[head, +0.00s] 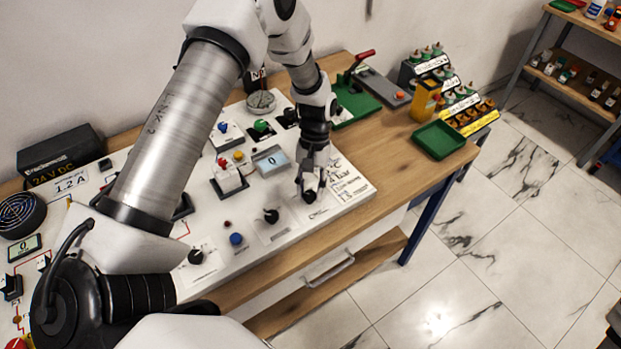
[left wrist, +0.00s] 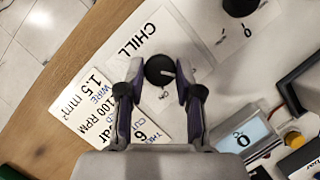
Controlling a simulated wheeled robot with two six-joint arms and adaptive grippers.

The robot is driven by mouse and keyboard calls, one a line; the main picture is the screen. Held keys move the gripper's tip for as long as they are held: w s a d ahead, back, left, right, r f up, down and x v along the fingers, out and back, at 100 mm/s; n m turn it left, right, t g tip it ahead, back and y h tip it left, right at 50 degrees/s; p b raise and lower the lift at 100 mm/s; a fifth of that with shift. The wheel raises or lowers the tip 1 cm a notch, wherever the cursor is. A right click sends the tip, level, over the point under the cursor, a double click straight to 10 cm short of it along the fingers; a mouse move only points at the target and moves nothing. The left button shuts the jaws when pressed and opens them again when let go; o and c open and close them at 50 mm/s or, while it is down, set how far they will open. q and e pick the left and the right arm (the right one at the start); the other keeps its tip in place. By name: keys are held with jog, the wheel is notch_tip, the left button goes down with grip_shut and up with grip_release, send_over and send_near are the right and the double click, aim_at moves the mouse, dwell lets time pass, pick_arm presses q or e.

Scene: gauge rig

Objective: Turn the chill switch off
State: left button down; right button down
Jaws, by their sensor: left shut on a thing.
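The chill switch is a small black round knob (left wrist: 159,70) on a white plate marked CHILL (left wrist: 136,40). A pale pointer line on the knob points to the right in the left wrist view. In the head view the knob (head: 310,196) sits near the front right of the white panel, partly hidden by the gripper. My left gripper (head: 312,184) reaches down over it. In the left wrist view its two fingers (left wrist: 160,76) stand on either side of the knob, shut on it. The marks around the knob are too small to read surely. My right gripper is not in view.
Another black knob (head: 271,215) is left of the chill switch. A display reading 0 (head: 271,161) and a blue button (head: 236,239) are on the panel. A printed card (head: 348,180) lies right of the switch. A green tray (head: 438,139) stands at the table's right end.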

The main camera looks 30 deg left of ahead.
pick_arm(q)
jog(key=shift+s+f, duration=0.15)
jog(key=shift+s, duration=0.05)
jog(key=c, duration=0.8)
grip_release()
jog(key=shift+w, duration=0.1)
jog(key=shift+o, duration=0.2)
jog(key=v, duration=1.2)
jog(key=shift+w, duration=0.15)
